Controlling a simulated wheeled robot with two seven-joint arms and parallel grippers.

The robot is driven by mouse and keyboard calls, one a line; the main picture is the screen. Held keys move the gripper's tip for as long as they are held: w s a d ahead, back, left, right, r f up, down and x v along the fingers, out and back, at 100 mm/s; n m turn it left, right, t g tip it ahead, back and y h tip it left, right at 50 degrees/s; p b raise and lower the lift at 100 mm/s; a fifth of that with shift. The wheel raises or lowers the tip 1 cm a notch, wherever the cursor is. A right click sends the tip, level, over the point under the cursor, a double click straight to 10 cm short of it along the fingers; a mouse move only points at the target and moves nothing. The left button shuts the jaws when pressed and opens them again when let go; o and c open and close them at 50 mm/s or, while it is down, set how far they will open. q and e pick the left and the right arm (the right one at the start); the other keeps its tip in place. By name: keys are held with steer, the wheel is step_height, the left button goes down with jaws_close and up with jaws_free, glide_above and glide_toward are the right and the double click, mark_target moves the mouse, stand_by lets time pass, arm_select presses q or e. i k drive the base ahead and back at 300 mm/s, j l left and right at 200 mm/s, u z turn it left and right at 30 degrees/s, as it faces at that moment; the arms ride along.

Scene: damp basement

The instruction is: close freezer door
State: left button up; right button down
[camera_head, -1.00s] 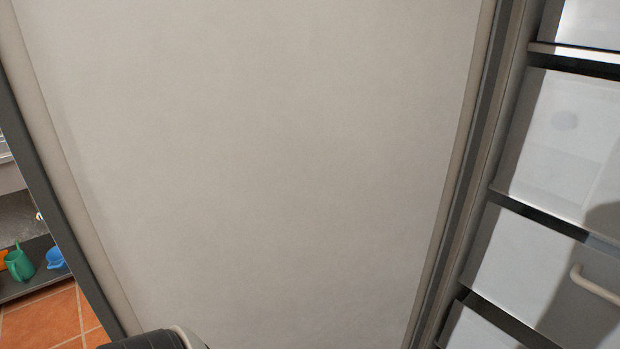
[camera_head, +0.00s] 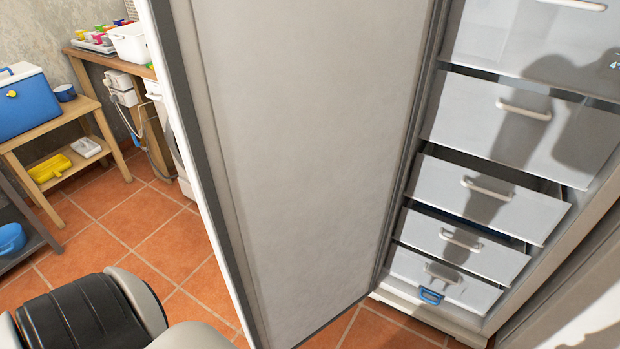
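The freezer door (camera_head: 300,160) stands open in the middle of the head view, its pale inner face toward me and its hinge side at the right against the cabinet. Its free edge (camera_head: 205,180) with a dark seal runs down the left. The freezer (camera_head: 590,230) is open at the right, with several grey drawers (camera_head: 490,195) stacked inside. The middle drawer sticks out a little past the others. Part of my own arm shows at the bottom left, left of the door's free edge. Neither gripper's fingers are in view.
A wooden table (camera_head: 60,122) at the left holds a blue cooler (camera_head: 28,103) and a small blue pot (camera_head: 65,92). A yellow item (camera_head: 50,168) lies on its lower shelf. A white bin (camera_head: 130,42) stands on a bench behind. Tiled floor (camera_head: 150,235) left of the door is clear.

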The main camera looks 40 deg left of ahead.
mark_target(293, 123)
steer(key=k+j+z, duration=0.1)
steer(key=j, duration=0.25)
steer(key=k+j+z, duration=0.1)
steer(key=j, duration=0.25)
steer(key=k+j+z, duration=0.1)
steer(key=k+j, duration=0.2)
steer(key=k+j+z, duration=0.1)
steer(key=j, duration=0.3)
steer(key=j+z, duration=0.35)
steer(key=j, duration=1.3)
